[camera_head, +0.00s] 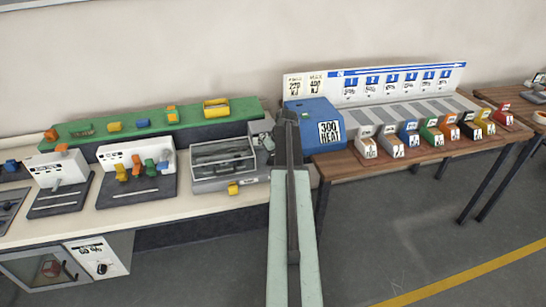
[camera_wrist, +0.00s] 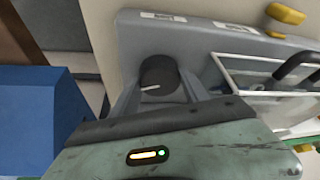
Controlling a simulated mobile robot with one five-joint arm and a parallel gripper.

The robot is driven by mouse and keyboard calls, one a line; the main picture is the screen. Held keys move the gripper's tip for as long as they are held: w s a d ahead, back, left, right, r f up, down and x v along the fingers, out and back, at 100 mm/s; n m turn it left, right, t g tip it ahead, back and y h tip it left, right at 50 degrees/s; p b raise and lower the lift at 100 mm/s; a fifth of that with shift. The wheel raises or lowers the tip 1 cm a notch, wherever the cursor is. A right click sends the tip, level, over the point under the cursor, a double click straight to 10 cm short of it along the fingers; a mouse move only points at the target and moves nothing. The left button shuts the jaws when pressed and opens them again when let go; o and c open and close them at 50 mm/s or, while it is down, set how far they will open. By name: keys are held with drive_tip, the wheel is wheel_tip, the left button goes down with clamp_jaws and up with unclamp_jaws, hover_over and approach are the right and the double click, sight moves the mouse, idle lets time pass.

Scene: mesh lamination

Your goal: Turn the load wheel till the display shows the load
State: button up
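A dark round wheel (camera_wrist: 158,75) with a white pointer line sits on the grey machine (camera_wrist: 135,32) in the wrist view. My gripper (camera_wrist: 162,80) has one finger on each side of the wheel, very close to its sides. I cannot tell whether the fingers press on it. In the head view the grey machine (camera_head: 205,183) stands at the right end of the pale bench, and my arm (camera_head: 291,225) hides part of that area. Two pale labels (camera_wrist: 235,28) show on the machine, too small to read. No load reading is legible.
A blue box (camera_head: 311,113) marked "300 HEAT" stands just right of my arm; a blue block (camera_wrist: 35,120) shows at the wrist view's left. A clear-walled frame (camera_wrist: 265,75) and a yellow part (camera_wrist: 286,13) are near the wheel. Several coloured blocks line the wooden table (camera_head: 345,168).

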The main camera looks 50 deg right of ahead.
drive_tip(key=c, duration=0.4)
drive_tip(key=shift+a+m+h, duration=0.15)
drive_tip(key=shift+m+h, duration=0.25)
drive_tip(key=shift+m, duration=0.5)
drive_tip(key=m+g+h, duration=0.1)
drive_tip(key=m, duration=0.2)
drive_tip(key=shift+m, duration=0.4)
drive_tip(key=o, duration=1.4)
drive_tip(key=shift+r, duration=0.1)
drive_tip(key=p+v, duration=0.7)
drive_tip(key=shift+s+a+r, duration=0.1)
drive_tip(key=shift+a+r, duration=0.05)
drive_tip(key=shift+r, duration=0.1)
